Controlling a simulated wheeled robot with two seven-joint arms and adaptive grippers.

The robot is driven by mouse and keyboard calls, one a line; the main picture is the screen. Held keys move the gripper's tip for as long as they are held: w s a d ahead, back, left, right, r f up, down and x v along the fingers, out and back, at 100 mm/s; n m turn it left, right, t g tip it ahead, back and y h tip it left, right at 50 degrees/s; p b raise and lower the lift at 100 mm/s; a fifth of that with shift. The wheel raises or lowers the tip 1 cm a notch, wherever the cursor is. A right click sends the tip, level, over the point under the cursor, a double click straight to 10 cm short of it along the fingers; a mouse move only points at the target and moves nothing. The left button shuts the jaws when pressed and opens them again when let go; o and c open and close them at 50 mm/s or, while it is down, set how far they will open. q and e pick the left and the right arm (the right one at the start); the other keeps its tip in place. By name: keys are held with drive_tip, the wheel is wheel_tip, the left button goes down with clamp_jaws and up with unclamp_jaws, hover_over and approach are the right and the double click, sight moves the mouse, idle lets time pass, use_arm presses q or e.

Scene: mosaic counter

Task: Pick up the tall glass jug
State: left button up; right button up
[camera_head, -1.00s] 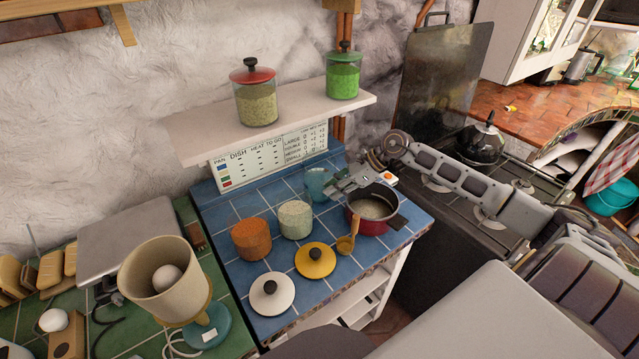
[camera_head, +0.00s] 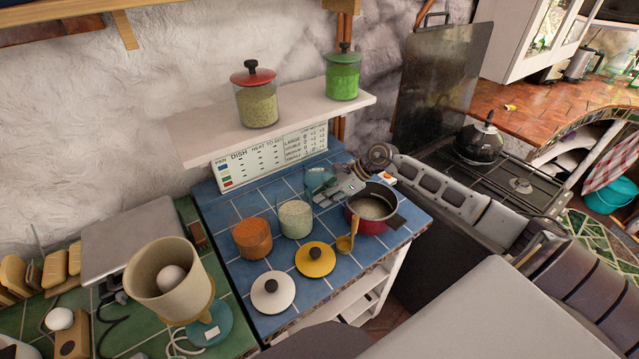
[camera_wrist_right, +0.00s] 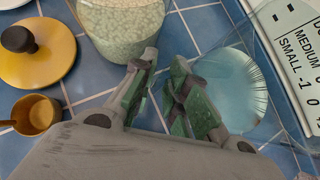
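The tall glass jug looks like the clear, bluish glass vessel (camera_head: 317,176) near the back of the blue tiled counter. It also shows in the right wrist view (camera_wrist_right: 238,85), right of the fingers. My right gripper (camera_head: 322,196) is in front of the jug's lower part in the head view. In the right wrist view my right gripper (camera_wrist_right: 161,72) is open, with a gap between its green-padded fingers and nothing held there. One finger overlaps the jug's edge; I cannot tell whether they touch. My left gripper is out of view.
A glass of pale grains (camera_head: 295,219) and a glass of orange grains (camera_head: 251,239) stand close by. A red pot (camera_head: 372,210) with a ladle (camera_head: 347,242) is right. A yellow lid (camera_head: 315,261) and white lid (camera_head: 272,294) lie in front. A shelf (camera_head: 215,133) overhangs behind.

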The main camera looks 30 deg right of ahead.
sight(324, 182)
drive_tip(key=shift+c, duration=0.5)
clamp_jaws()
drive_tip(key=shift+w+r, duration=0.1)
drive_tip(key=shift+r, duration=0.05)
wheel_tip(324, 182, up, 8)
drive_tip(key=shift+f+b, duration=0.1)
drive_tip(key=shift+b, duration=0.7)
drive_tip(key=shift+r, duration=1.1)
